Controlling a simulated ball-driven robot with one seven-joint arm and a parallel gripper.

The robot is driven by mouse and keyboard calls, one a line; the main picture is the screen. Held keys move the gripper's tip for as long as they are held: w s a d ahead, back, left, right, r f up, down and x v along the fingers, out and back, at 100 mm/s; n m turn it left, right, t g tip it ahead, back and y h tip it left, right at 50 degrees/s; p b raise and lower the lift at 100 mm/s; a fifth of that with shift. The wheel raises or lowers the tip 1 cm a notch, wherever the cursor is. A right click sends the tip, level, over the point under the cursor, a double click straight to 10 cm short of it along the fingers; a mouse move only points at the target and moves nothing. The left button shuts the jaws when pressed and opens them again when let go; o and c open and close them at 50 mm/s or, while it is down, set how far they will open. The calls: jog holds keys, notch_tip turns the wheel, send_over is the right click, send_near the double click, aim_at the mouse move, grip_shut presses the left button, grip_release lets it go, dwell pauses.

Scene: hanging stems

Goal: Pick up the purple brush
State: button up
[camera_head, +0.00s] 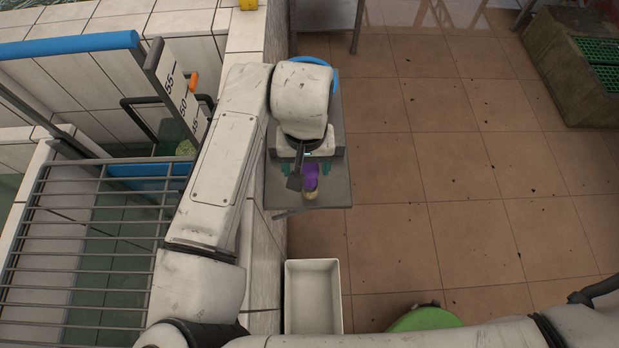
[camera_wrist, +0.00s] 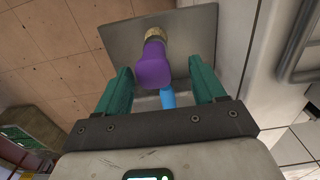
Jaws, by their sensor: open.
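The purple brush (camera_head: 311,174) is on a small grey shelf (camera_head: 337,193), with its pale bristle end toward the bottom of the head view. In the wrist view, the brush (camera_wrist: 154,66) has a purple body and tan bristles at the top. My gripper (camera_wrist: 162,68) is open, with one green finger on each side of the brush and visible gaps between. In the head view, my gripper (camera_head: 306,169) is over the shelf and partly hidden by my wrist. Contact with the brush cannot be told.
A blue item (camera_wrist: 168,97) shows beside the brush. A white bin (camera_head: 313,297) stands below the shelf. A metal rack (camera_head: 92,237) and tiled wall are at the left. A grey crate (camera_head: 577,70) with green trays is at the far right. The brown floor between is open.

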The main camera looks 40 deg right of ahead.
jog(key=shift+s+d+f+p, duration=0.15)
jog(key=shift+f+p, duration=0.15)
jog(key=shift+f, duration=1.2)
jog(key=shift+s+d+f+p, duration=0.1)
jog(key=shift+f+p, duration=0.2)
jog(key=shift+f, duration=1.2)
jog(key=shift+c, duration=0.2)
jog(key=c, duration=1)
